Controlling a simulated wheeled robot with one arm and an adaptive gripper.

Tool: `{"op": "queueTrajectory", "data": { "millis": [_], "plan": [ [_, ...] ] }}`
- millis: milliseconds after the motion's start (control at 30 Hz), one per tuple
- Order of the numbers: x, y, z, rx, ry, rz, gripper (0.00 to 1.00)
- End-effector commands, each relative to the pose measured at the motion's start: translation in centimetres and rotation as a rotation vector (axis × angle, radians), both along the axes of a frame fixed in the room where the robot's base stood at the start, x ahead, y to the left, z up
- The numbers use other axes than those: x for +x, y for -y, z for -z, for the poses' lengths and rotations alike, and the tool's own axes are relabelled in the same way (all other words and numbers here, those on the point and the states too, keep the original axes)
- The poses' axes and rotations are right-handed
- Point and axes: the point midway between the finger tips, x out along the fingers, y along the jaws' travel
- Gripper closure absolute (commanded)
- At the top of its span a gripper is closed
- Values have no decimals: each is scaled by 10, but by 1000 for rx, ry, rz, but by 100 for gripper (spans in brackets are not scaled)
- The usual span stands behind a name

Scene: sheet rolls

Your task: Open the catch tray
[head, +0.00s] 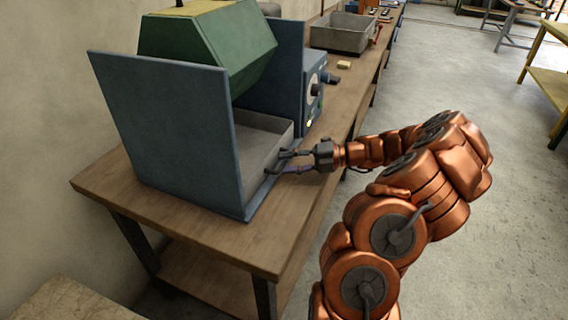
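The catch tray (262,139) is a grey, shallow open box low in the blue machine, between its two blue side panels (170,130) and below the green housing (215,50). It appears to sit inside the machine, its near wall facing my arm. The near panel hides part of it. My gripper (276,162) is at the tray's near wall, its fingers pointing left toward it. The fingers look spread apart, with a gap between them. I cannot tell whether they touch the tray or a handle on it.
The machine stands on a wooden workbench (255,245). A blue control box (313,88) with a dial is just behind my gripper. Farther back are a small pale block (344,65) and a grey bin (342,34). The concrete floor (460,90) at right is open.

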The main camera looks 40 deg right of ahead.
Motion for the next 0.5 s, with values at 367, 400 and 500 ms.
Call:
{"op": "queueTrajectory", "data": {
  "millis": [367,400,500],
  "plan": [
    [8,-12,2,-1,1,-2,63],
    [8,-12,2,-1,1,-2,63],
    [8,-12,2,-2,1,-2,67]
  ]
}}
